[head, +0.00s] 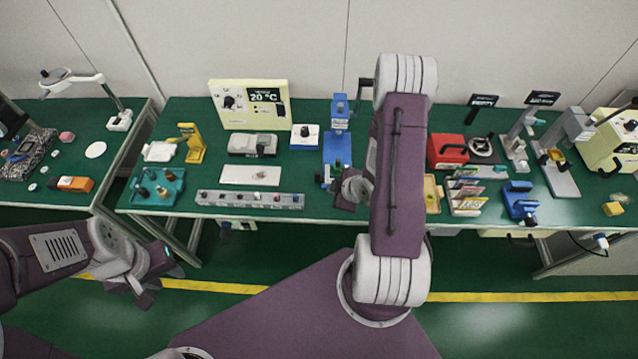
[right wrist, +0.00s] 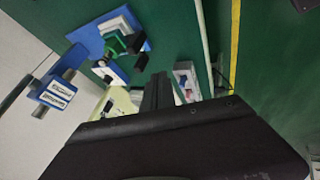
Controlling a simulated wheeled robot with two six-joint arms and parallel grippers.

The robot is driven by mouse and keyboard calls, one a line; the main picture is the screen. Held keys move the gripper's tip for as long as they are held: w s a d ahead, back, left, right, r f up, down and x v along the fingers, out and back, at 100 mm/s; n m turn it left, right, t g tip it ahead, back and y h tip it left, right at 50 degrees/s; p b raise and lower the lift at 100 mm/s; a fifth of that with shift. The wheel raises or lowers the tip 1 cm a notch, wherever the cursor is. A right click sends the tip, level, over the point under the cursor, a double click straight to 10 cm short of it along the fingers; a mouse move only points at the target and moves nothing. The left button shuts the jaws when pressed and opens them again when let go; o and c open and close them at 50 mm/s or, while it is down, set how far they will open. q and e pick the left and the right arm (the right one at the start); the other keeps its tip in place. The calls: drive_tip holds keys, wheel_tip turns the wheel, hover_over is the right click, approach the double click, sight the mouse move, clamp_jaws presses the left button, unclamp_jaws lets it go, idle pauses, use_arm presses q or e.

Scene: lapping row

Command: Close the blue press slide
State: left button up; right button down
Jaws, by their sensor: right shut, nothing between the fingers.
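The blue press (head: 335,138) stands upright on the green table, just left of my raised right forearm. In the right wrist view, its blue body with a white label plate (right wrist: 57,93) is at the left. Its blue base, with white, green and black parts, is at the upper left. My right gripper (head: 346,200) is beside the press's lower right in the head view. Its dark fingers (right wrist: 158,88) are shut and empty, apart from the press in the wrist view. My left gripper (head: 158,284) hangs low before the table; its finger gap is unclear. My right arm hides the table right of the press.
A grey strip with knobs (head: 250,199) lies along the front edge, left of the press. A white block with a black knob (head: 305,136) stands close to its left. A yellow tray (head: 432,194) and a card rack (head: 467,192) stand right of my forearm.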

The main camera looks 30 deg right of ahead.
drive_tip(key=b+x, duration=0.2)
drive_tip(key=b, duration=0.4)
drive_tip(key=b+x, duration=0.3)
drive_tip(key=b, duration=0.3)
drive_tip(key=shift+s+a+f, duration=0.2)
drive_tip(key=shift+a+f, duration=0.05)
drive_tip(key=shift+f, duration=0.05)
drive_tip(key=shift+w+a+f+b, duration=0.1)
drive_tip(key=shift+w+f+b, duration=0.05)
drive_tip(key=shift+w+b, duration=0.2)
drive_tip(key=x, duration=0.3)
drive_tip(key=shift+w+a, duration=0.1)
drive_tip(key=shift+a, duration=0.1)
drive_tip(key=w+d, duration=0.1)
drive_tip(key=w+d+p, duration=0.1)
drive_tip(key=w, duration=0.1)
drive_tip(key=shift+w, duration=0.1)
drive_tip(key=shift+w+d+f, duration=0.1)
drive_tip(key=shift+w+d, duration=0.05)
drive_tip(key=shift+w, duration=0.1)
drive_tip(key=shift+w, duration=0.1)
